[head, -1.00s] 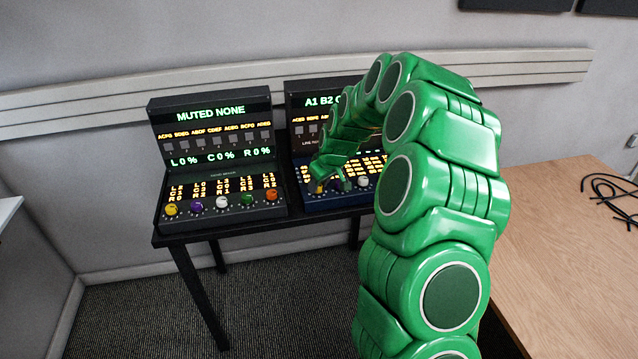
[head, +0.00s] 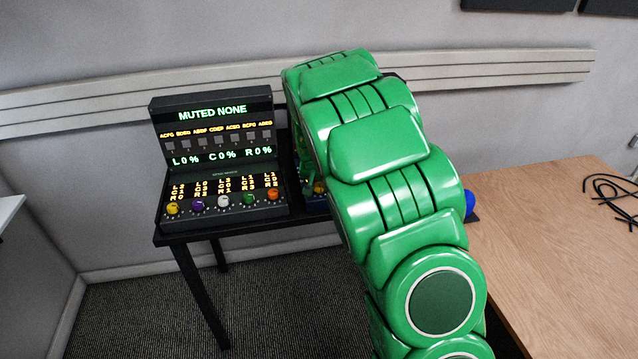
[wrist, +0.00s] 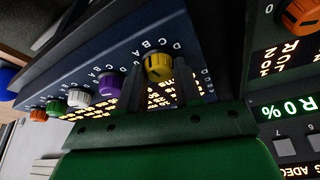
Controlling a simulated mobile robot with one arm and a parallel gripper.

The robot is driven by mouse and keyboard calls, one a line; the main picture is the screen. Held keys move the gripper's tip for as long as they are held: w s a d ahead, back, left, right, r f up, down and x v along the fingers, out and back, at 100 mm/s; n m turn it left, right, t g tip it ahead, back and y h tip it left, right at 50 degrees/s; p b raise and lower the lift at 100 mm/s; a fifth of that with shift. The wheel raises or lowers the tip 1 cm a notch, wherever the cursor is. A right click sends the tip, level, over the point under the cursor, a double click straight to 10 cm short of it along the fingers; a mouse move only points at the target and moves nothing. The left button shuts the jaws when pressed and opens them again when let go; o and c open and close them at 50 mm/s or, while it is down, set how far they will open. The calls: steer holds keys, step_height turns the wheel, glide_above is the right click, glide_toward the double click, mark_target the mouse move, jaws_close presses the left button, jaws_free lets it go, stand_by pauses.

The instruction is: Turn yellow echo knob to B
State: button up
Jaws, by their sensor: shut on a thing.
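The yellow knob (wrist: 158,66) sits at the end of the knob row on the blue-fronted console (wrist: 205,62) in the wrist view. My gripper (wrist: 160,86) has one dark finger on each side of this knob and is shut on it. Letters A to D are printed around the knobs. I cannot tell which letter the yellow knob points to. In the head view my green arm hides most of this console, leaving only a bit of its blue front edge (head: 316,206).
Beside the yellow knob are the purple knob (wrist: 110,83), white knob (wrist: 79,97), green knob (wrist: 56,105) and orange knob (wrist: 38,115). The left console (head: 225,215) reads "MUTED NONE" and stands close on the black table. A wooden table (head: 555,245) with black cables is at right.

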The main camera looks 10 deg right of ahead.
steer(key=shift+m, duration=0.6)
steer(key=shift+w+m+h, duration=0.1)
steer(key=shift+m+h, duration=0.2)
steer(key=o, duration=1)
steer(key=v, duration=0.8)
